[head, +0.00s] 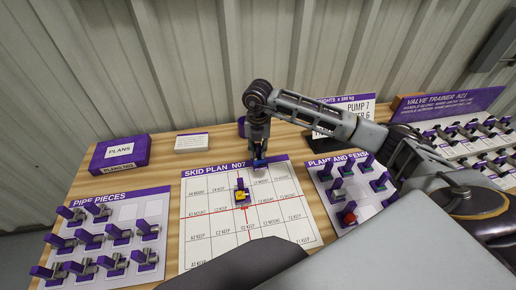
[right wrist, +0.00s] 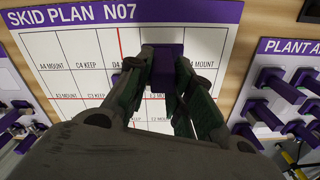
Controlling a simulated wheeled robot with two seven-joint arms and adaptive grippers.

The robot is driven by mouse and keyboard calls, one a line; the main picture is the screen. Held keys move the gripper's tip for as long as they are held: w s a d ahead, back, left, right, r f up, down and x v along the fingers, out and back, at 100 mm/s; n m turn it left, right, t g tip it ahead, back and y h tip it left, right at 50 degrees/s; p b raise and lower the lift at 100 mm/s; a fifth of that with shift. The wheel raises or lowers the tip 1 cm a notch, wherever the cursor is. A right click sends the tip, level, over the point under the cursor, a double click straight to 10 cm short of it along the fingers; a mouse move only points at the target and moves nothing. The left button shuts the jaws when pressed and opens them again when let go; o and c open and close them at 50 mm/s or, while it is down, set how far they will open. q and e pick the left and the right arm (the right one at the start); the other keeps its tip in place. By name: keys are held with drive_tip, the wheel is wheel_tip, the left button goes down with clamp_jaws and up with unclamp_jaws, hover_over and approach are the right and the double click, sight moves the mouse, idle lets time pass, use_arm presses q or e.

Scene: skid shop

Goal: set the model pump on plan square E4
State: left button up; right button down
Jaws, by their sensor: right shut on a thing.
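My right gripper (head: 259,160) points down over the top right part of the white skid plan (head: 205,240). It is shut on a piece with a purple top, apparently the model pump (right wrist: 167,65), seen between the fingers in the right wrist view. Its lower part is mostly hidden, so I cannot tell whether it touches the plan. The plan has labelled squares and red lines; the label of E4 is not readable to me. A small purple and yellow piece (head: 242,195) stands near the plan's middle. My left gripper is not in view.
The pipe pieces board (head: 150,207) with several purple-handled pieces lies left of the plan. A purple plans box (head: 118,153) and a white card (head: 192,142) stand behind. The plan's lower part is clear.

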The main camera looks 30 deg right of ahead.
sight(258, 159)
drive_tip(key=shift+f+b, duration=0.7)
drive_tip(key=shift+f, duration=0.35)
drive_tip(key=shift+f, duration=0.25)
drive_tip(key=shift+f+b, duration=1.3)
drive_tip(key=shift+f, duration=0.3)
drive_tip(key=shift+f+b, duration=0.6)
drive_tip(key=shift+f, duration=0.1)
idle(1.2)
drive_tip(key=c, duration=1.2)
unclamp_jaws()
drive_tip(key=shift+r+p, duration=0.3)
drive_tip(key=shift+r, duration=0.15)
drive_tip(key=shift+r, duration=0.15)
drive_tip(key=shift+r, duration=0.1)
